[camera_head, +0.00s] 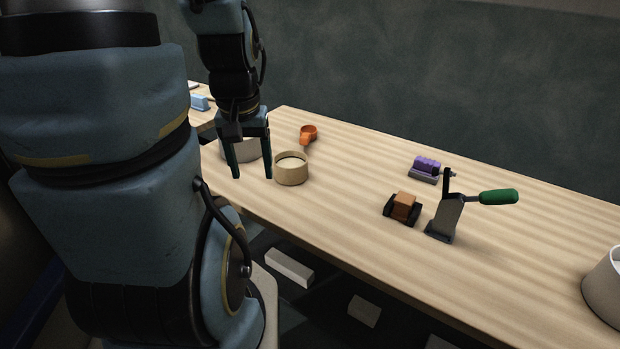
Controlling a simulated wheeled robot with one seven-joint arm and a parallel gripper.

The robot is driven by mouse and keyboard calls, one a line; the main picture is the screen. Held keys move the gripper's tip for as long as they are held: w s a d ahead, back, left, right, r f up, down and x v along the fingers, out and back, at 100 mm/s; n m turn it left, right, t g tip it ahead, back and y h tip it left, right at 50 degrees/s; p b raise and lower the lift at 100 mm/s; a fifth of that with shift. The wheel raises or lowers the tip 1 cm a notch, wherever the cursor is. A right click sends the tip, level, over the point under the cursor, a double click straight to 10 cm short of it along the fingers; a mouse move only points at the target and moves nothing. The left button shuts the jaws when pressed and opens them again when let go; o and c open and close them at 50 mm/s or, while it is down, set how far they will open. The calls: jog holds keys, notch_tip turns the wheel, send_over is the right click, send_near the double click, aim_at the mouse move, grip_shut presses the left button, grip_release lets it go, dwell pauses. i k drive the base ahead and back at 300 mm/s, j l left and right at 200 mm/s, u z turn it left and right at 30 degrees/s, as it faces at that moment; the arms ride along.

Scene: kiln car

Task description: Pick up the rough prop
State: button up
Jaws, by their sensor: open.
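I cannot tell for sure which thing is the rough prop. Several pale blocks lie low down below the table's front edge: a long one (289,267), a shorter one (364,311) and one cut off by the bottom edge of the picture (440,343). Their surface texture is too small to judge. My gripper (252,177) points down with its two dark fingers apart and nothing between them. It shows in front of a pale round bowl (232,153), which it partly hides, and just left of a tan round tub (291,170).
On the wooden table (500,270) are an orange scoop (308,133), a purple brush-like thing (427,166), a brown block in a black holder (403,207), a green-handled lever stand (447,215) and a white container (605,285). The table's middle is clear.

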aim_at(404, 202)
jog(key=u, duration=0.35)
jog(key=k+l+u, duration=0.15)
jog(key=u, duration=0.25)
jog(key=k+l+u, duration=0.15)
jog(key=u, duration=0.2)
jog(key=k+l+u, duration=0.2)
jog(key=u, duration=0.2)
jog(key=k+l+u, duration=0.15)
jog(key=k, duration=0.45)
jog(key=k+u, duration=0.15)
jog(key=k, duration=0.45)
